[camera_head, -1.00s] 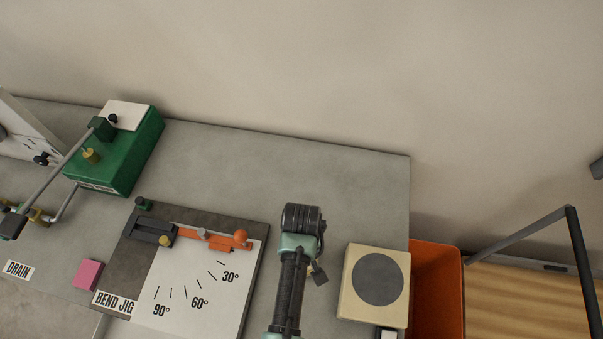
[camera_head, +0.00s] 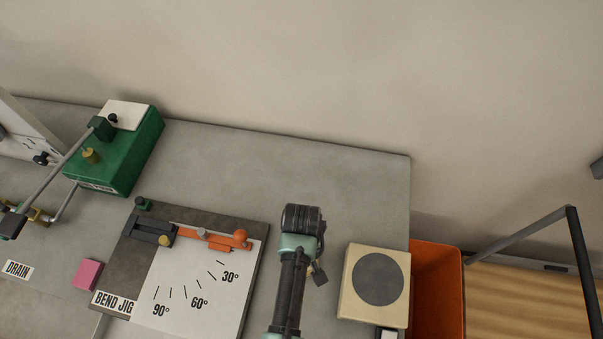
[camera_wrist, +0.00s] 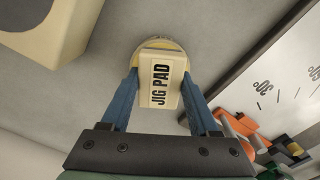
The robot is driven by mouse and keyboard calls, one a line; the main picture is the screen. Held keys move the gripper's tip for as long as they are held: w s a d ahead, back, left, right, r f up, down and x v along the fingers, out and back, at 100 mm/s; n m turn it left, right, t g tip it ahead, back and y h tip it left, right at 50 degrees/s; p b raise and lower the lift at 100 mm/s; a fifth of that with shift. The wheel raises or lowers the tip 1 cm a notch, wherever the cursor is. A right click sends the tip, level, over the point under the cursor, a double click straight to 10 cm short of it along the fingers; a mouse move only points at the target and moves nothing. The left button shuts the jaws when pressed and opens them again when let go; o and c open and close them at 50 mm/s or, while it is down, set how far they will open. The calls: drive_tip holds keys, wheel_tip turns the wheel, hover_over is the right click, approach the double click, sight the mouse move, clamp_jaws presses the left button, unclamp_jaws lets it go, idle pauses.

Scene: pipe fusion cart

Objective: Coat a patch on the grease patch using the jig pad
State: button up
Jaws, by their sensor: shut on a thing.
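My gripper (camera_wrist: 162,92) is shut on the jig pad (camera_wrist: 160,82), a cream block with "JIG PAD" printed on it, held between two blue fingers. A round, yellowish part shows at the pad's far end, over the grey bench top; I cannot tell if it touches the bench. In the head view my arm hides the fingers and the pad. A cream block with a round grey patch (camera_head: 378,279) on top stands right of my arm. No label names the grease patch, so I cannot tell if this is it. The block's edge shows in the wrist view (camera_wrist: 35,30).
The bend jig board (camera_head: 200,290) with its orange lever (camera_head: 215,240) lies left of my arm. A pink square (camera_head: 88,274) and a green machine (camera_head: 118,150) stand farther left. An orange bin (camera_head: 437,290) is beyond the bench's right edge. The back bench is clear.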

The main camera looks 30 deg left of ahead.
drive_tip(key=shift+f, duration=0.4)
idle(1.4)
wheel_tip(320, 180, up, 7)
drive_tip(key=p, duration=0.7)
drive_tip(key=shift+r, duration=0.1)
idle(0.7)
